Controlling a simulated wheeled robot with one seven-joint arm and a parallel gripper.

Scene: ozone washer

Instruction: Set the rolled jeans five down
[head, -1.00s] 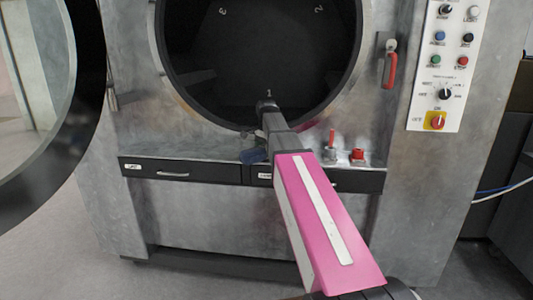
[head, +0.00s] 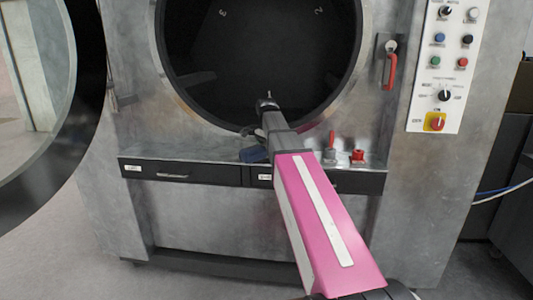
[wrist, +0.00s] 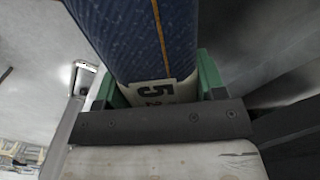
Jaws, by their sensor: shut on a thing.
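The rolled jeans five (wrist: 128,38) fill the top middle of the wrist view, dark blue with an orange seam and a pale tag marked 5. My gripper (wrist: 158,92) is shut on them, its green finger pads on either side. In the head view the blue roll (head: 253,154) shows small beside the end of my arm, over the ledge at the front of the washer. Most of the roll and the finger closing there are hidden by the arm. I cannot tell whether the roll touches the ledge.
The washer's round drum opening (head: 262,60) stands open above the ledge (head: 200,152), its round door (head: 88,120) swung out at left. Red-topped fittings (head: 357,156) sit on the ledge at right. Two dark drawers (head: 185,173) lie below. A control panel (head: 446,65) is at far right.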

